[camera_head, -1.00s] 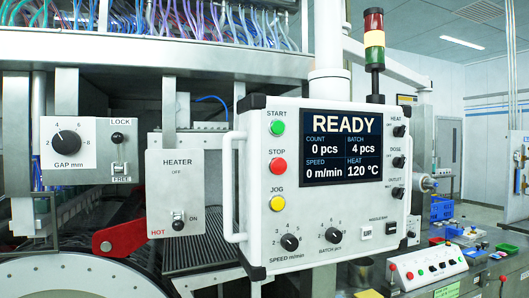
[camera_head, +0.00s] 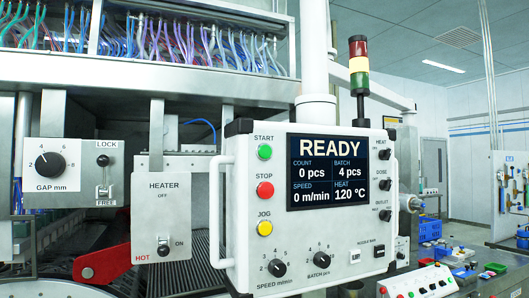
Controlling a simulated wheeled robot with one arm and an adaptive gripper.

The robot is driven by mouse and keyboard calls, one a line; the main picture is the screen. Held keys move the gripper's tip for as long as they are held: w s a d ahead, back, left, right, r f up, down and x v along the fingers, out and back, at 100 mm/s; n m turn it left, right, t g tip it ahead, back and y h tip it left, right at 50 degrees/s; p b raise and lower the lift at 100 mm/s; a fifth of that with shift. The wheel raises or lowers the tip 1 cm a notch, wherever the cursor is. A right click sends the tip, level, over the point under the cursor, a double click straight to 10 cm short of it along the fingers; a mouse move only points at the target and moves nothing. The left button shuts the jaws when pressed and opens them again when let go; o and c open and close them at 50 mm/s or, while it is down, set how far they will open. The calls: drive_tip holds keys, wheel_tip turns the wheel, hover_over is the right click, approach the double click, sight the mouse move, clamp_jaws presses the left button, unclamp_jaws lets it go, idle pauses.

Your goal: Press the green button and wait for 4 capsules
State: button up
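The green START button (camera_head: 264,152) is at the upper left of the white control panel (camera_head: 225,190), above the red STOP button (camera_head: 265,189) and the yellow JOG button (camera_head: 265,228). The panel's screen (camera_head: 328,172) reads READY, count 0 pcs, batch 4 pcs, speed 0 m/min, heat 120 °C. No capsules can be made out. My gripper is not in this view.
Left of the panel are a heater switch box (camera_head: 163,215), a gap dial box (camera_head: 70,172) with a lock lever, and a red lever (camera_head: 104,264). A signal tower (camera_head: 359,65) stands behind the panel. A lower button console (camera_head: 420,282) and a cluttered bench are at right.

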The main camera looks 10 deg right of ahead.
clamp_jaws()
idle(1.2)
